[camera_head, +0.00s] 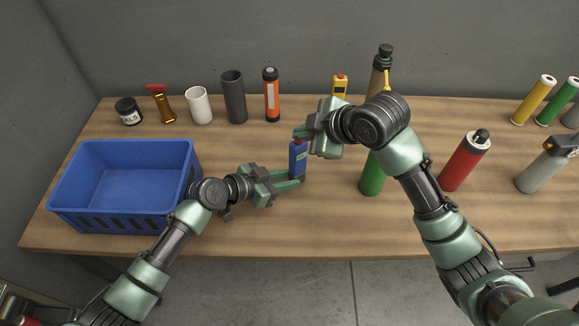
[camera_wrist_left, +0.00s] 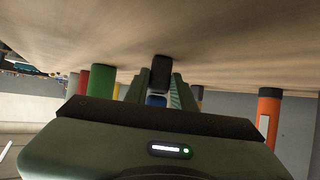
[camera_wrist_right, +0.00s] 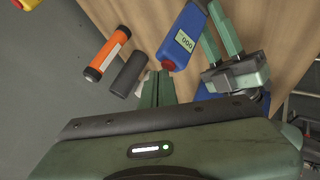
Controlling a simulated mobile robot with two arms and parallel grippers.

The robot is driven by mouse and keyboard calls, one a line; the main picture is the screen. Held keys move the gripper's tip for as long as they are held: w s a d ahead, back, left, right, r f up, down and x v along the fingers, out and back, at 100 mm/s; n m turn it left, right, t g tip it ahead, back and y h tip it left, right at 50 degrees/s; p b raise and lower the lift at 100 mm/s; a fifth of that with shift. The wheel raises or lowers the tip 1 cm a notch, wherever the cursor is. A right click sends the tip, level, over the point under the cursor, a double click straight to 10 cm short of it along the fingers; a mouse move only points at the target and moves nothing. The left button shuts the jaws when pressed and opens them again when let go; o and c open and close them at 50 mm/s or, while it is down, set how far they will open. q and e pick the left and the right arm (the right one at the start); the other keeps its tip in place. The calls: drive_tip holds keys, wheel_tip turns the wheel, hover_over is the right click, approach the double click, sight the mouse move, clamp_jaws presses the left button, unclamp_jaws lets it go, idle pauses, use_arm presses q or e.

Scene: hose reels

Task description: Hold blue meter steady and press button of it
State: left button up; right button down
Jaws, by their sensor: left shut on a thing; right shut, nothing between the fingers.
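The blue meter (camera_head: 298,157) stands upright above the table middle, with a red button on top and a display on its face. It also shows in the right wrist view (camera_wrist_right: 182,38), with the red button toward my right fingertips, and partly in the left wrist view (camera_wrist_left: 156,100). My left gripper (camera_head: 298,181) is shut on the meter's lower part from the left. My right gripper (camera_head: 298,134) is shut and empty, its tips right at the meter's top by the button. I cannot tell whether they touch the button.
A blue crate (camera_head: 125,146) stands at left. Along the back are a jar (camera_head: 128,111), a white cup (camera_head: 199,105), a dark cylinder (camera_head: 234,97), an orange flashlight (camera_head: 271,95) and a yellow meter (camera_head: 340,86). A green bottle (camera_head: 372,177) and red canister (camera_head: 464,163) stand at right.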

sight(302, 145)
drive_tip(key=shift+f, duration=0.15)
idle(0.4)
drive_tip(key=shift+r, duration=0.6)
drive_tip(key=shift+r, duration=0.1)
wheel_tip(302, 145, up, 6)
drive_tip(key=shift+f, duration=0.1)
idle(0.5)
use_arm(q)
drive_tip(key=o, duration=1.1)
